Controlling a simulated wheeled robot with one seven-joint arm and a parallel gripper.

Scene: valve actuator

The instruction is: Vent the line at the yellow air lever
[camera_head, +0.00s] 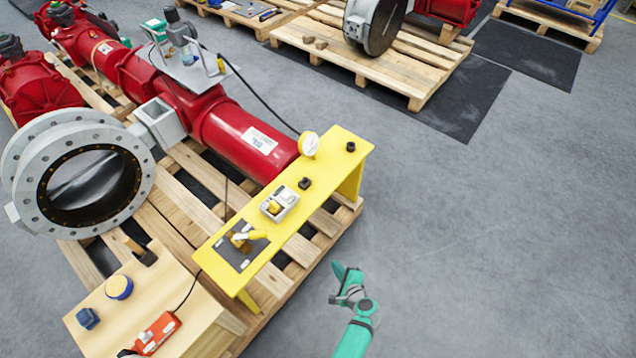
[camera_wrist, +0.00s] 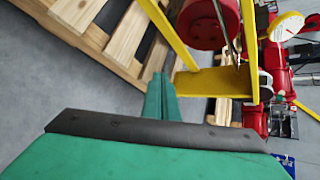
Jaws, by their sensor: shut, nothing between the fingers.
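The yellow air lever (camera_head: 257,235) sits on a dark plate at the near end of a narrow yellow bench (camera_head: 315,195) in the head view. Brass-coloured fittings are beside it. My gripper (camera_head: 346,272) is in the air to the right of the bench, apart from the lever and over the grey floor. In the wrist view the green fingers (camera_wrist: 160,98) are together and empty, with part of the yellow bench (camera_wrist: 215,82) beyond them. I cannot make out the lever in the wrist view.
A wooden table (camera_head: 205,327) with an orange device (camera_head: 156,334) is at lower left. The red actuator (camera_head: 240,135) lies behind. Floor to the right is clear.

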